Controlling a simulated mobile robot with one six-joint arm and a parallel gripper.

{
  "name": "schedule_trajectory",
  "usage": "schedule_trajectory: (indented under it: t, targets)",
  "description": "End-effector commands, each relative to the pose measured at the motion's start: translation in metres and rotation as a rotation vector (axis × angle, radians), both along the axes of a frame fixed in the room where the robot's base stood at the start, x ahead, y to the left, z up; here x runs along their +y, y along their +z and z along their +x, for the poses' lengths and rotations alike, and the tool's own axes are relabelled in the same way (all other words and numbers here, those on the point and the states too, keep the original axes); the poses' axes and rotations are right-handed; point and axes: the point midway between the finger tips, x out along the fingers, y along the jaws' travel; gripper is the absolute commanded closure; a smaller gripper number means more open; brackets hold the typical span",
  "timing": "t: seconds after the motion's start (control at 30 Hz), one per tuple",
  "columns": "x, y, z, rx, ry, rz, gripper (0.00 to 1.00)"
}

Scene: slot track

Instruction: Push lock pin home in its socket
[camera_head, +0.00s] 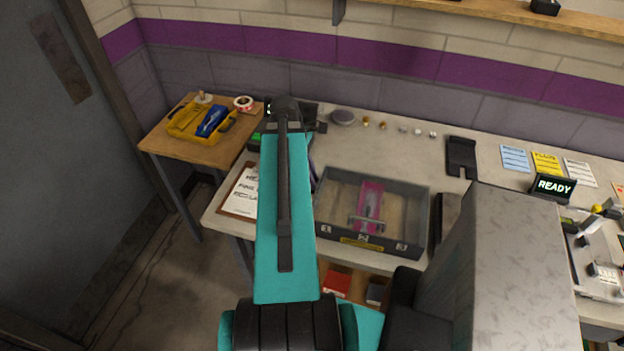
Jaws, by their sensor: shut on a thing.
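I cannot pick out the lock pin or its socket in this view. A pale fixture (592,262) with small dark parts and a yellow knob is at the right edge, partly cut off and partly behind a grey block-shaped body. My teal arm reaches up the middle of the picture to a dark wrist at the back left of the bench. My gripper's fingers are hidden behind the arm, so neither their opening nor anything between them shows.
A grey tray (421,213) marked 1, 2, 3 holds a pink piece (369,197). A clipboard (240,192), black holder (461,155), coloured cards and READY display (553,187) lie on the bench. A yellow toolbox (188,125) sits on the left side table. Bare bench shows behind the tray.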

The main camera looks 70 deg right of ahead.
Motion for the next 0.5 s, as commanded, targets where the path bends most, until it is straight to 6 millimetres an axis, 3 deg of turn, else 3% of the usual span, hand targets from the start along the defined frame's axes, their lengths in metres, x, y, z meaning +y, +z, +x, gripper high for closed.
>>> schedule_trajectory:
  t: [0.5]
  targets:
    - [-0.001,0.045,0.0,-0.001,0.0,-0.003,1.0]
